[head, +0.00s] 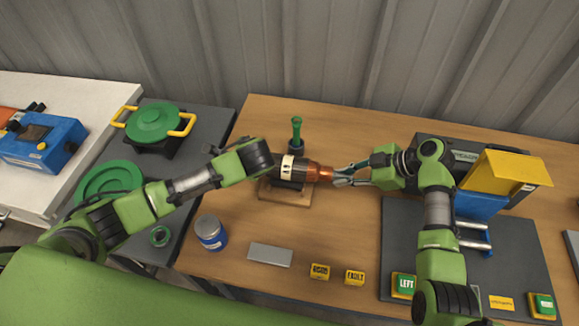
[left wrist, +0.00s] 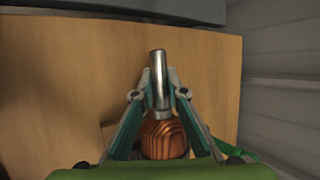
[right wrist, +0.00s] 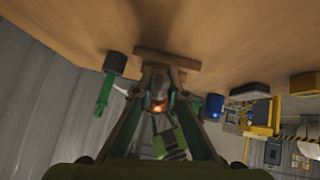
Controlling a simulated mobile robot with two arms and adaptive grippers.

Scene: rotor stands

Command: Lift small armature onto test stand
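The small armature (head: 320,172), with copper windings and a pale band, lies level between my two arms in the head view. In the left wrist view my left gripper's fingers (left wrist: 160,80) close along a silver shaft (left wrist: 160,65) above ribbed copper (left wrist: 163,138). My left fingers are hidden in the head view. A blue stand with rollers (head: 474,236) stands at the right.
A wooden base (head: 271,194) is under the armature, and a green post (head: 296,128) stands behind. A yellow cover (head: 505,172) is above the blue stand on the dark mat (head: 400,235).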

